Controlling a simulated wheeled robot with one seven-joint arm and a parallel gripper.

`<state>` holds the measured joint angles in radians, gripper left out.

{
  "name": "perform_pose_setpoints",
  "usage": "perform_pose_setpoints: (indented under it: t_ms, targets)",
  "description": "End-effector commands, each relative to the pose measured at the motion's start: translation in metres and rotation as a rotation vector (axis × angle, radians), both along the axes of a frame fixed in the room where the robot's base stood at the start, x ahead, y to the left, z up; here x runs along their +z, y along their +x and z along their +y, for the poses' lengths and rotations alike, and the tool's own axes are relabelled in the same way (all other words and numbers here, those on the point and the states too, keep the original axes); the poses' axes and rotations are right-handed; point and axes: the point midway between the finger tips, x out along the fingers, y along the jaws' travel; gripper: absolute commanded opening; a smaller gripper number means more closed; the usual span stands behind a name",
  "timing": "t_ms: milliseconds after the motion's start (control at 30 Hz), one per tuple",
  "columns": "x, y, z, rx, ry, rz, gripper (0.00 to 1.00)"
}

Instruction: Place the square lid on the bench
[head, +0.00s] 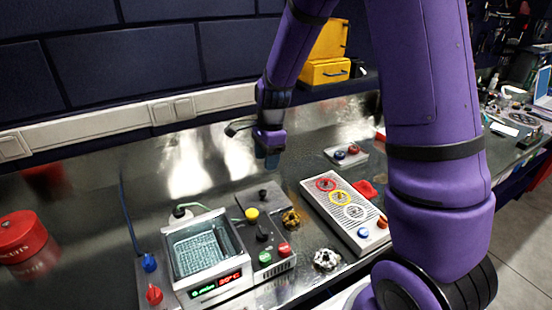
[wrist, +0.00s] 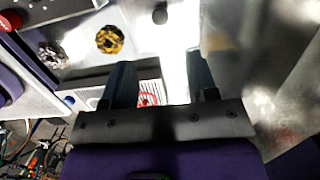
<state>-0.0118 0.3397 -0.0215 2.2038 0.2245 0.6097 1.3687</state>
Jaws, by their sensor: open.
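A flat grey square plate with a dark knob, which looks like the square lid (head: 275,201), lies behind the control box, apparently on the steel bench (head: 320,255). In the wrist view its dark knob (wrist: 160,16) shows near the top edge, on a bright surface. My gripper (head: 269,158) is above and behind the lid, apart from it. In the wrist view my gripper (wrist: 160,82) has its two fingers wide apart with nothing between them.
An open cleaner bath with a wire basket (head: 198,248) stands left of the control box (head: 268,248). A gold sprocket (head: 291,218) and a silver one (head: 326,260) lie nearby. A panel with coloured rings (head: 341,198) is to the right. A red tin (head: 24,238) stands far left.

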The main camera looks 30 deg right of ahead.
Motion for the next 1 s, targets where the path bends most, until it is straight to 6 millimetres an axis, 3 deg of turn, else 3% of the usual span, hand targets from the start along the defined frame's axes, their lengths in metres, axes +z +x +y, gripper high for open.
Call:
perform_pose_setpoints:
  t_ms: [167, 367, 700, 1000]
  targets:
    - [0.033, -0.012, 0.0, 0.107, -0.005, -0.051, 0.53]
    - [0.092, -0.043, -0.002, 0.351, -0.033, -0.151, 0.53]
    - [0.171, -0.114, -0.005, 0.777, -0.132, -0.303, 0.53]
    - [0.215, -0.187, -0.01, 1.138, -0.268, -0.403, 0.53]
